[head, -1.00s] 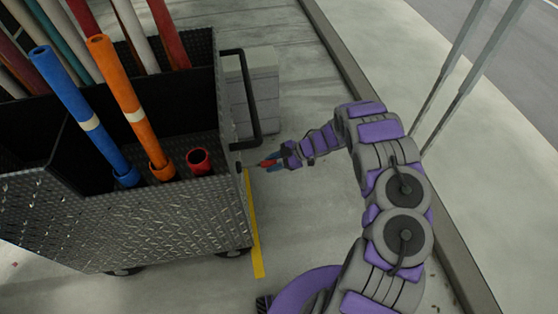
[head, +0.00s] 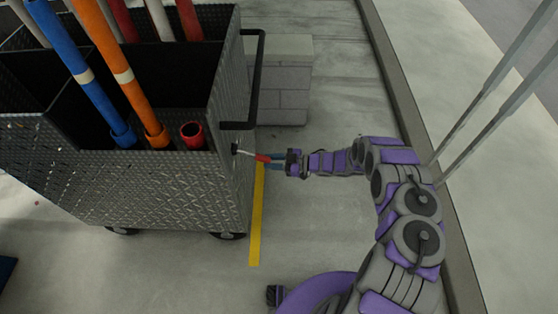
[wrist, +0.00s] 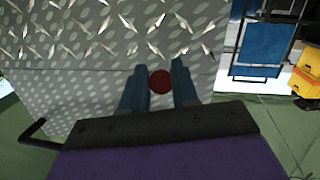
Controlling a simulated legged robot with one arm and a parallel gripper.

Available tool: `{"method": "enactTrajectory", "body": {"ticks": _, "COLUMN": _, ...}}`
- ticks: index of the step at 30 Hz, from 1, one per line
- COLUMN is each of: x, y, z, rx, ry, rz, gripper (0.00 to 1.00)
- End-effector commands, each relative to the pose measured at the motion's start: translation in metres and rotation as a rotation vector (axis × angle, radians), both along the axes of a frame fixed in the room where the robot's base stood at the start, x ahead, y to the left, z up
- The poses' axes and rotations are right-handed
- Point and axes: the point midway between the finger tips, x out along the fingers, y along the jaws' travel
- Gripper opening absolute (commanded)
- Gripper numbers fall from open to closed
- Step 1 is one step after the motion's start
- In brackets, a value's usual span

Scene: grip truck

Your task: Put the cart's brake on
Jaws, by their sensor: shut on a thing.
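The cart (head: 130,195) is a dark diamond-plate box on castors at the left of the head view. Its plated face (wrist: 60,100) fills much of the wrist view. A brake lever (head: 263,158) with a thin metal rod and red grip sticks out from the cart's right end, below the black push handle (head: 258,85). My gripper (head: 274,160) is shut on the red grip. In the wrist view, the blue fingers of my gripper (wrist: 159,88) stand either side of the round red grip end (wrist: 160,82). The fingers partly hide the grip in the head view.
Blue (head: 80,75) and orange (head: 120,75) pipes stand in the cart beside a short red tube (head: 192,134). Concrete blocks (head: 283,90) sit behind the push handle. A yellow floor line (head: 257,215) runs by the cart.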

Motion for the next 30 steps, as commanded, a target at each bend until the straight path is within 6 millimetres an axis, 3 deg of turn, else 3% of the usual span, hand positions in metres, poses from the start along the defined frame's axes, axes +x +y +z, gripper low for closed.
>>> {"method": "enactTrajectory", "body": {"ticks": 9, "x": 0.003, "y": 0.006, "z": 0.007, "rx": 0.011, "ry": -0.010, "rz": 0.003, "gripper": 0.00}}
{"method": "enactTrajectory", "body": {"ticks": 10, "x": 0.002, "y": 0.006, "z": 0.007, "rx": 0.010, "ry": -0.010, "rz": 0.004, "gripper": 0.33}}
{"method": "enactTrajectory", "body": {"ticks": 17, "x": 0.002, "y": 0.002, "z": 0.006, "rx": 0.012, "ry": -0.007, "rz": 0.003, "gripper": 0.55}}
{"method": "enactTrajectory", "body": {"ticks": 26, "x": 0.001, "y": -0.004, "z": 0.006, "rx": 0.015, "ry": -0.006, "rz": 0.002, "gripper": 0.55}}
{"method": "enactTrajectory", "body": {"ticks": 30, "x": 0.000, "y": -0.017, "z": 0.008, "rx": 0.013, "ry": -0.007, "rz": 0.001, "gripper": 0.55}}
